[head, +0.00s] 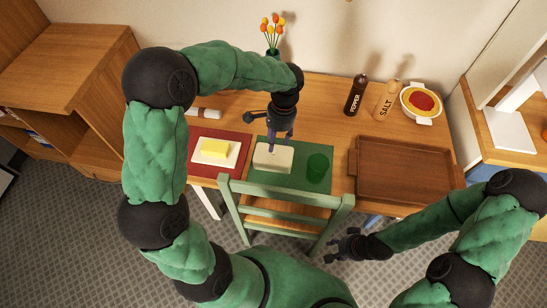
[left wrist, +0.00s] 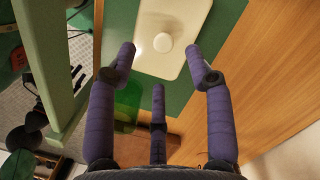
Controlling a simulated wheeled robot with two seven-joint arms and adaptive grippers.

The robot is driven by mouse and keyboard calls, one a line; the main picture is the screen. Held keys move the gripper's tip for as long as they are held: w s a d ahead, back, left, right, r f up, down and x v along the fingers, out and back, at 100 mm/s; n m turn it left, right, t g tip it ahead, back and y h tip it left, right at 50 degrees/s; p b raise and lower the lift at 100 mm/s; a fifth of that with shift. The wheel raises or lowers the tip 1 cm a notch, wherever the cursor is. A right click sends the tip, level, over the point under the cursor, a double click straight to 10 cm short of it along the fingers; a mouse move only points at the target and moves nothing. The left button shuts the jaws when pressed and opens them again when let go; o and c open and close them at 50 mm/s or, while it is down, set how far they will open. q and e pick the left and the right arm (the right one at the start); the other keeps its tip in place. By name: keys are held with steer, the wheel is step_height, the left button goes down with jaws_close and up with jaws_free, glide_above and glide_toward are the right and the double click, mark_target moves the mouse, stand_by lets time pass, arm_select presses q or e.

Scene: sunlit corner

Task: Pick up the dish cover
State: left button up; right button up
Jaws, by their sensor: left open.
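The dish cover (head: 272,160) is a cream rectangular lid lying on the green placemat (head: 292,182) in the middle of the table. In the left wrist view the cover (left wrist: 178,62) shows a round knob (left wrist: 162,42) on top. My left gripper (head: 277,146) is open and empty just above the cover, with its fingertips pointing down at it. In the left wrist view its fingers are spread around the knob's near side, apart from it. My right gripper (head: 345,245) is low at the right, off the table, with its fingers spread and empty.
A butter block (head: 214,149) sits on a white dish on the red placemat (head: 205,171). A green glass (head: 317,168) stands right of the cover. Farther right are a brown tray (head: 405,170), pepper (head: 355,97), salt (head: 386,101) and a bowl (head: 421,101). A green chair (head: 287,195) stands in front.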

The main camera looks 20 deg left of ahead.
mark_target(273, 156)
arm_select(q)
steer(key=shift+s+a+f+b, duration=0.15)
steer(key=shift+f+b, duration=0.5)
steer(key=shift+f, duration=0.75)
steer(key=shift+a+f+b, duration=0.15)
steer(key=shift+f+b, duration=0.5)
steer(key=shift+f, duration=0.7)
steer(key=shift+r, duration=0.1)
jaws_close()
